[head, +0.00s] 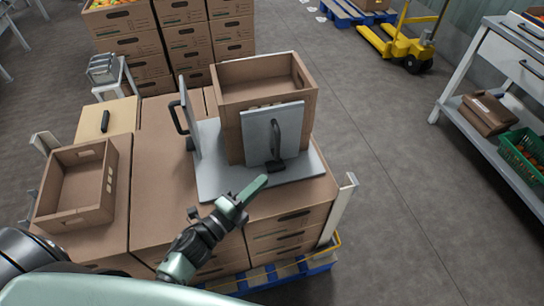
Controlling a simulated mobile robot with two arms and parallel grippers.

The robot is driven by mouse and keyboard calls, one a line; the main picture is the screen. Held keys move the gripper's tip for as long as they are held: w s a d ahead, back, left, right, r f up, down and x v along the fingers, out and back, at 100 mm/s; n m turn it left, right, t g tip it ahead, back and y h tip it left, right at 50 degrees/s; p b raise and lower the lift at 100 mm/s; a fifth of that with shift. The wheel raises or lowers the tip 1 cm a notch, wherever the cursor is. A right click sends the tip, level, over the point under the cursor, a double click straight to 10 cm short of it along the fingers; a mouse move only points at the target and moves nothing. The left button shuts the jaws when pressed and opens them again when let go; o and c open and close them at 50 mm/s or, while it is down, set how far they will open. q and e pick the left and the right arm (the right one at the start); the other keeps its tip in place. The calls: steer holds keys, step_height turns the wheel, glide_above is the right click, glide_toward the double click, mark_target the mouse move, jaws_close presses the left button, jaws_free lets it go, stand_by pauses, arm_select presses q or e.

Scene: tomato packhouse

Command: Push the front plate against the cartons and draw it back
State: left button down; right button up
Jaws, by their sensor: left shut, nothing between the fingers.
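The front plate (256,133) is a grey upright plate with a dark handle (276,140). It stands in front of the open brown carton (228,120), close to its face; whether they touch I cannot tell. The carton stands on a grey base plate (215,178), and its lower front is partly hidden by the front plate. A second upright grey plate (190,118) with a dark handle stands at the carton's left side. My left gripper (254,188) is shut and empty, just in front of the front plate and below its handle. My right gripper is out of view.
The base plate lies on stacked closed cartons (160,190) on a blue pallet (290,275). An open empty carton (75,222) sits at left. A pale upright post (338,210) rises at the stack's right corner. The floor (400,220) to the right is clear.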

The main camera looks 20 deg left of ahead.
arm_select(q)
steer(key=w+p, duration=0.1)
steer(key=w, duration=0.8)
steer(key=shift+w+d, duration=0.15)
steer(key=shift+d, duration=0.2)
steer(key=w+a, duration=0.1)
steer(key=w, duration=0.1)
steer(key=w+a+b, duration=0.1)
steer(key=w+a, duration=0.1)
steer(key=shift+r, duration=0.15)
